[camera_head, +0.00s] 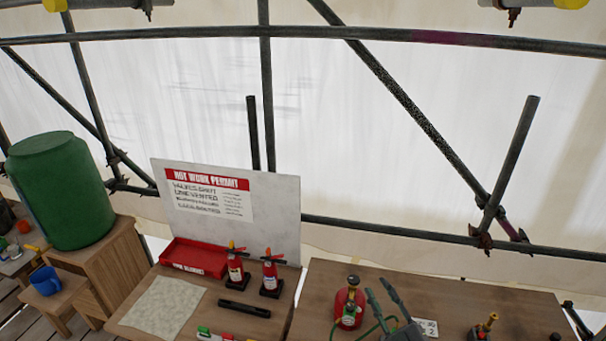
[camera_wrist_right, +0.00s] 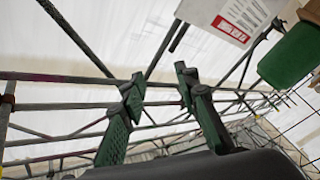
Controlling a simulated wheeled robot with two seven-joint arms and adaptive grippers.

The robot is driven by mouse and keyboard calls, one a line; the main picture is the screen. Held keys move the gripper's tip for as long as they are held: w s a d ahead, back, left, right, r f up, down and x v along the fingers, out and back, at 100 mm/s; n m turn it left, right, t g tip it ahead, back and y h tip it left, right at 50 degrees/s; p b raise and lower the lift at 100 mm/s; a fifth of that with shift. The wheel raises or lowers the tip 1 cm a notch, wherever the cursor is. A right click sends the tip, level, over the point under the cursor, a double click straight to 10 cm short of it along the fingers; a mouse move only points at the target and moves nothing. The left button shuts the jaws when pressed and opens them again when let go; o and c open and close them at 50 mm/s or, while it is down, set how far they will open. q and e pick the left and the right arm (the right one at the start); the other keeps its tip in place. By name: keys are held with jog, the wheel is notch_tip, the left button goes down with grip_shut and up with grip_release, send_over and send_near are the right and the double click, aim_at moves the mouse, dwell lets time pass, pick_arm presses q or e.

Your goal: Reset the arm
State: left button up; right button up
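My right gripper (camera_head: 378,286) rises from the bottom edge of the head view, in front of the right-hand table, with its two fingers apart. In the right wrist view, my right gripper (camera_wrist_right: 158,80) is open, with nothing between its fingers. Beyond the fingers are scaffold tubes and pale sheeting. My left gripper does not show in either view.
A red cylinder (camera_head: 348,303) with a green hose stands close left of my right gripper. A brass-topped torch part (camera_head: 485,326) is to its right. The left table holds a red tray (camera_head: 195,258) and two small extinguishers. A permit board (camera_head: 230,205) stands behind.

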jog(key=s+d+f+m+g+h, duration=0.3)
jog(key=s+d+f+m+h, duration=0.2)
jog(key=d+f, duration=0.3)
jog(key=s+d+f+m+g+h, duration=0.3)
jog(key=s+d+f+m+h, duration=0.15)
jog(key=d+f, duration=0.35)
jog(key=s+a+f+m+g+y, duration=0.1)
jog(key=s+f+g, duration=0.5)
jog(key=s, duration=0.5)
jog(key=s+a+f+m+g+y, duration=0.1)
jog(key=s+f+m+g, duration=0.15)
jog(key=s+f, duration=0.7)
jog(key=s+a+f+n+g+b, duration=0.15)
jog(key=f+b, duration=0.25)
jog(key=f, duration=1.5)
jog(key=s+f+g+b, duration=0.15)
jog(key=f+b, duration=0.25)
jog(key=f, duration=1.4)
jog(key=s+f+b, duration=0.6)
jog(key=s+f, duration=1.4)
jog(key=f, duration=0.4)
jog(key=shift+s+d+f+y+b, duration=0.15)
jog(key=shift+s+f+y+b, duration=0.1)
jog(key=shift+y+b, duration=0.15)
